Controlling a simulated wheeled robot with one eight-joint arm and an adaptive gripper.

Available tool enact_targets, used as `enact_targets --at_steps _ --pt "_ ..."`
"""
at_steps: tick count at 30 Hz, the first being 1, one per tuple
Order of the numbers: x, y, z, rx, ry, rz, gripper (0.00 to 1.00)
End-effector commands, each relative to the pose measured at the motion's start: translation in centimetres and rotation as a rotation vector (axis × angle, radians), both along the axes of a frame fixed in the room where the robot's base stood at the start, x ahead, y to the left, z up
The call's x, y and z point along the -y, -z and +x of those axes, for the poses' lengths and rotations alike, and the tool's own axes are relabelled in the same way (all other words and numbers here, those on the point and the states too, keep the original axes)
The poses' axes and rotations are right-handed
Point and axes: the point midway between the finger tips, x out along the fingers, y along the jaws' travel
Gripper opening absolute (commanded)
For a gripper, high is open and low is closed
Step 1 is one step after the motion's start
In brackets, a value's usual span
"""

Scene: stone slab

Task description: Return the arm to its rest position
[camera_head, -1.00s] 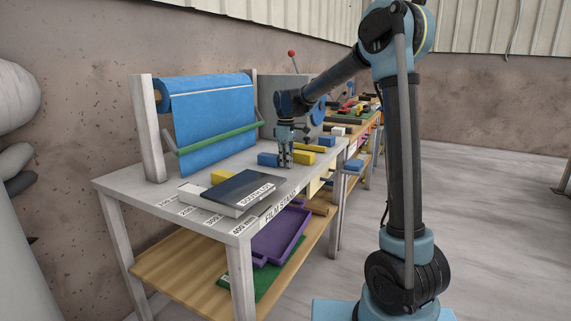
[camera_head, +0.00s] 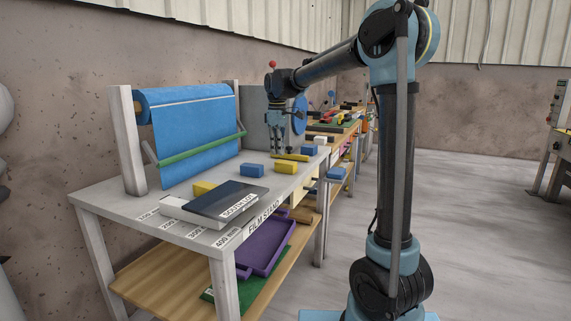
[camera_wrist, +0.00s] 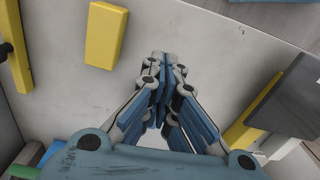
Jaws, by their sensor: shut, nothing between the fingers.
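My gripper (camera_head: 279,148) hangs from my raised arm above the far part of the grey film stand table (camera_head: 150,196). It points down, and its fingers are shut with nothing between them. In the wrist view my gripper (camera_wrist: 165,65) shows its fingertips together over bare grey tabletop. A blue block (camera_head: 252,170) and a yellow block (camera_head: 286,167) sit on the table in front of it.
A blue film roll (camera_head: 195,135) with a green bar (camera_head: 200,149) stands at the table's back. A dark-topped box (camera_head: 228,200) and a yellow block (camera_head: 204,188) lie near the front. A purple tray (camera_head: 263,250) is on the lower shelf. Open floor (camera_head: 480,230) lies to the right.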

Motion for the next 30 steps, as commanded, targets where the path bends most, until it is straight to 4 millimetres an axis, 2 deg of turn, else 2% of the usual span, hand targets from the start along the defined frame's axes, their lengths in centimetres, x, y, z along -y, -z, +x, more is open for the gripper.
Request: enact_targets --at_steps 5,14,23,30 --pt "3.9 -0.2 -2.2 0.012 0.094 0.007 0.00" --pt "11.9 0.7 -8.1 0.043 0.322 0.025 0.00" --pt "18.4 3.3 -14.6 0.074 0.548 0.045 0.00" --pt "22.6 6.4 -20.0 0.098 0.727 0.062 0.00"
